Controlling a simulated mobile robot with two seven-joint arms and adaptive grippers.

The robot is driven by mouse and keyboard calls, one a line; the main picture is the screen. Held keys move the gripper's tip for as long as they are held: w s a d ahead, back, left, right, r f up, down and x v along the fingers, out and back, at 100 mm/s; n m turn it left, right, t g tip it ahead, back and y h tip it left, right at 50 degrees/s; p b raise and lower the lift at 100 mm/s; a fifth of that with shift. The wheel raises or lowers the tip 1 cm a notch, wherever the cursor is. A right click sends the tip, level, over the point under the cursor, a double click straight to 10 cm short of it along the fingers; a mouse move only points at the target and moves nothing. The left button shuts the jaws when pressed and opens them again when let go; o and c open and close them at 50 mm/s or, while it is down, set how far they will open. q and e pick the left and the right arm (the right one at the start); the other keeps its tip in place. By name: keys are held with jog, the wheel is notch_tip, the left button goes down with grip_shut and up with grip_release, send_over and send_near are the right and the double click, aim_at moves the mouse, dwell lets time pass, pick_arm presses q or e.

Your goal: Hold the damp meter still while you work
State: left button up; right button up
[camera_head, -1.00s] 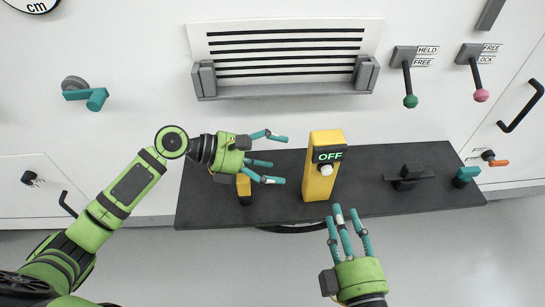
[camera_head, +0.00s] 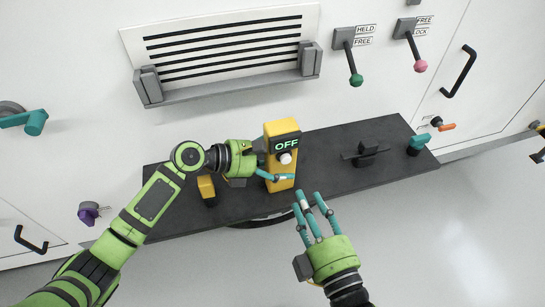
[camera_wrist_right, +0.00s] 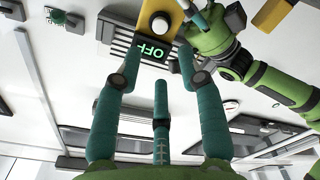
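The damp meter (camera_head: 281,167) is a yellow upright block with a dark display reading OFF and a white knob below it. It stands on the dark shelf. My left gripper (camera_head: 276,174) is at its left side, one teal finger lying across its front below the knob. Its other fingers are hidden, so I cannot tell whether it grips. My right gripper (camera_head: 312,204) is open and empty, in front of the shelf and lower right of the meter. In the right wrist view the meter (camera_wrist_right: 160,12) shows upside down beyond the right gripper's spread fingers (camera_wrist_right: 160,75).
The dark shelf (camera_head: 325,165) also bears a yellow piece (camera_head: 206,188) left of the meter and a black handle (camera_head: 365,153) at right. A vent (camera_head: 225,45) and levers with green (camera_head: 356,80) and pink (camera_head: 420,66) knobs are on the wall. The shelf between meter and handle is clear.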

pick_arm(q)
jog(key=shift+c, duration=0.4)
jog(key=c, duration=1.4)
jog(key=shift+o, duration=0.2)
pick_arm(e)
grip_shut()
